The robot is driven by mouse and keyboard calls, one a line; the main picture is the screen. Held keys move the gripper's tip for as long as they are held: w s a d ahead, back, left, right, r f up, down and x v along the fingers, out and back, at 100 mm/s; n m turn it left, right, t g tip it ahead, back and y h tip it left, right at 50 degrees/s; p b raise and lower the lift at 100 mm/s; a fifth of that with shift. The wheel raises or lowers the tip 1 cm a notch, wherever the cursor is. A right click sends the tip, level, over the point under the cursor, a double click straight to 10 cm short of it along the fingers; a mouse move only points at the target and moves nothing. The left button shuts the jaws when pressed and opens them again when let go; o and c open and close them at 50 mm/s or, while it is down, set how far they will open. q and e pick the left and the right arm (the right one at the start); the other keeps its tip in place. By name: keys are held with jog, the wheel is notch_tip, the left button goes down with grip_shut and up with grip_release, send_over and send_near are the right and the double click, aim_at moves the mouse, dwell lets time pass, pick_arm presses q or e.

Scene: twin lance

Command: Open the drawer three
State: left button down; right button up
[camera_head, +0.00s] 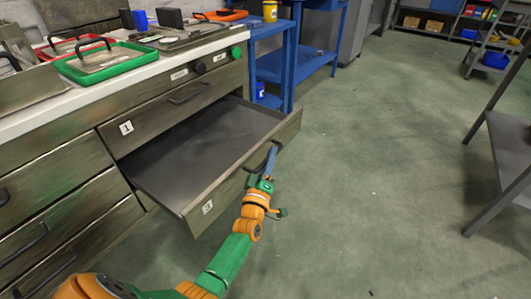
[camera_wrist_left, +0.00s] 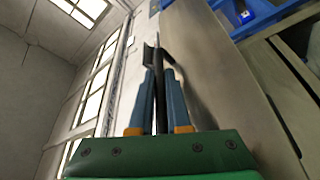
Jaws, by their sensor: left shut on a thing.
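The drawer labelled 3 (camera_head: 235,172) stands pulled far out of the grey workbench in the head view, and its inside looks empty. Its dark handle (camera_head: 252,168) sits on the front panel. My left gripper (camera_head: 271,160) is shut on this handle. In the wrist view, the blue fingers of the left gripper (camera_wrist_left: 158,95) close around the dark handle bar (camera_wrist_left: 159,62), and the drawer's front panel (camera_wrist_left: 205,75) is beside them. My right gripper is not in view.
The drawer labelled 1 (camera_head: 145,122) above is shut. The bench top carries a green tray (camera_head: 110,66), a red tray (camera_head: 50,52) and other items. A blue table (camera_head: 290,65) stands behind the open drawer. The green floor (camera_head: 400,150) to the right is mostly clear.

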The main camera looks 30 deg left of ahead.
pick_arm(q)
jog(key=shift+d, duration=0.45)
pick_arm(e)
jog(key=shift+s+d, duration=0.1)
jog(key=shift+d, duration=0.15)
pick_arm(q)
jog(key=c, duration=0.9)
grip_release()
jog(key=shift+s, duration=0.1)
jog(key=p+v, duration=0.1)
jog(key=v, duration=0.6)
jog(key=shift+p, duration=0.4)
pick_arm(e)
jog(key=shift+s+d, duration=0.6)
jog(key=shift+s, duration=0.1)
